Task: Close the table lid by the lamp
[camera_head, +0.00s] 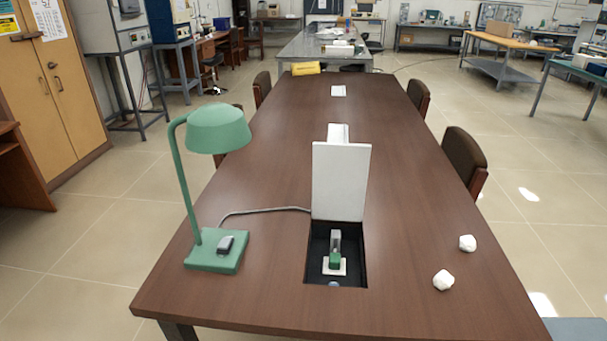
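The table lid (341,182) is a white rectangular panel. It stands upright, open, at the far edge of a dark rectangular recess (318,270) in the brown table (270,220). Inside the recess is a small green and grey item on a white plate (335,266). The green desk lamp (217,130) stands on the table to the left of the recess, with its base (217,251) near the left edge. A grey cable runs from the lamp towards the recess. Neither of my grippers shows in this view.
Chairs (465,158) stand along both sides. A tan cabinet (52,90) stands at the left.

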